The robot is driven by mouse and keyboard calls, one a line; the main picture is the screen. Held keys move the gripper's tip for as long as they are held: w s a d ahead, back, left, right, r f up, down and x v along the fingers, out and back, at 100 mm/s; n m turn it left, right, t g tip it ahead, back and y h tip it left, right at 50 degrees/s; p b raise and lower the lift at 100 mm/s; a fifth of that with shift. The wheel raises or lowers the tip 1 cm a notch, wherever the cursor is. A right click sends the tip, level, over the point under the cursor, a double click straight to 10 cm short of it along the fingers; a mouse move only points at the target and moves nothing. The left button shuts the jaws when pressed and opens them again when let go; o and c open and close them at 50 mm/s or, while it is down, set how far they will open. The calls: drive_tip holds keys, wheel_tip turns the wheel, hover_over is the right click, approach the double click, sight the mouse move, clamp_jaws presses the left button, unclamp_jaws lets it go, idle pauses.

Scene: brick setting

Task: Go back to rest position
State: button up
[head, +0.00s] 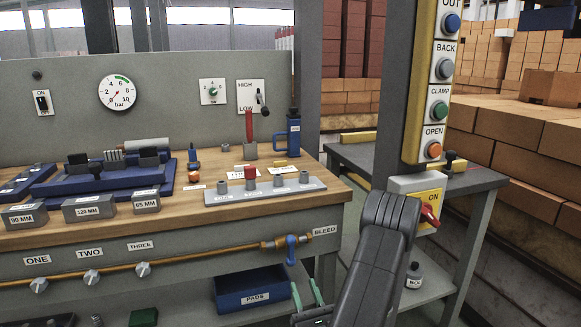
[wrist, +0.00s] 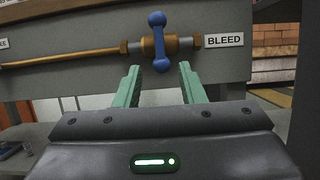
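My gripper (head: 307,287) shows at the bottom of the head view, in front of the bench. Its two green fingers stand apart with nothing between them; they also show in the wrist view (wrist: 160,76). The blue valve handle (wrist: 157,40) stands upright on the brass pipe by the BLEED label, and the head view shows it too (head: 291,250). My fingertips are just below and in front of it, apart from it as far as I can see. My dark forearm hides part of the side table's lower area.
The workbench (head: 330,207) carries labelled blocks, a blue fixture (head: 105,190) and a grey peg strip (head: 266,191). A blue PADS bin (head: 252,290) sits underneath. A button post (head: 415,100) with a red ON switch (head: 429,213) stands close to my arm. A side table (head: 470,181) is behind.

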sight(292, 254)
drive_tip(key=x, duration=1.1)
drive_tip(key=shift+w+a+r, duration=0.15)
drive_tip(key=shift+w+r, duration=0.1)
drive_tip(key=shift+w, duration=0.05)
drive_tip(key=shift+w+r+n, duration=0.1)
drive_tip(key=shift+w+n, duration=0.15)
drive_tip(key=shift+n, duration=0.15)
drive_tip(key=n+y, duration=0.1)
drive_tip(key=n, duration=0.1)
drive_tip(key=shift+n+g+y, duration=0.4)
drive_tip(key=shift+s+n+g+y+p, duration=0.1)
drive_tip(key=shift+n+g+y+p, duration=0.3)
drive_tip(key=shift+n, duration=1)
drive_tip(key=shift+n+g+y+p, duration=0.1)
drive_tip(key=shift+n+g+y, duration=0.45)
drive_tip(key=shift+n, duration=0.85)
drive_tip(key=shift+a, duration=0.1)
